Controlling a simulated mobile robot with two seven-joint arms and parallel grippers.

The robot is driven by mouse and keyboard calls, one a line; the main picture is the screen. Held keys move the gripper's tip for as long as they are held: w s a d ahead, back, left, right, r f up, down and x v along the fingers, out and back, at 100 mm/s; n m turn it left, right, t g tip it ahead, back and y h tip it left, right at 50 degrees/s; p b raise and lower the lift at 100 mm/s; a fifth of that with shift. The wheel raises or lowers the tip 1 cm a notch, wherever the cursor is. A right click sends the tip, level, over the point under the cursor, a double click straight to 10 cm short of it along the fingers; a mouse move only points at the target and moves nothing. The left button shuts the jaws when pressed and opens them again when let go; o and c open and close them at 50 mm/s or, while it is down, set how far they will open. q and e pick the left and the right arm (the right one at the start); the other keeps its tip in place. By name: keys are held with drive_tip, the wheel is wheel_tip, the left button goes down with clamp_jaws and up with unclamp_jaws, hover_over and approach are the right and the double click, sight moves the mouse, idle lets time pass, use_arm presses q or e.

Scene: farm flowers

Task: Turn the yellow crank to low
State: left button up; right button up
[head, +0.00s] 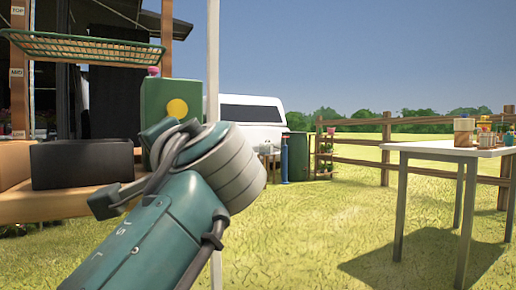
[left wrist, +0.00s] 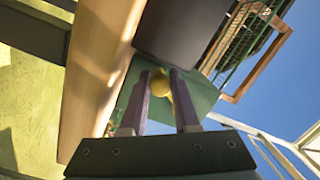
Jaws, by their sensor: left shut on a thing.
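A green box (head: 167,98) with a yellow round face (head: 177,108) stands on the wooden counter in the head view, behind my left arm. In the left wrist view the yellow crank (left wrist: 160,84) shows between the fingertips of my left gripper (left wrist: 160,78), against the green box (left wrist: 200,92). The gripper is shut on the crank. In the head view my own arm hides the gripper and the lower part of the box. The crank's setting and any low mark cannot be read. My right gripper is in neither view.
A black box (head: 82,163) sits on the wooden counter (head: 60,208) left of the green box. A green wire shelf (head: 85,48) hangs above. A white pole (head: 213,60) stands close by. A white table (head: 445,150) is at the right, with open grass between.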

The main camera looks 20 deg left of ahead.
use_arm(q)
clamp_jaws()
idle(0.9)
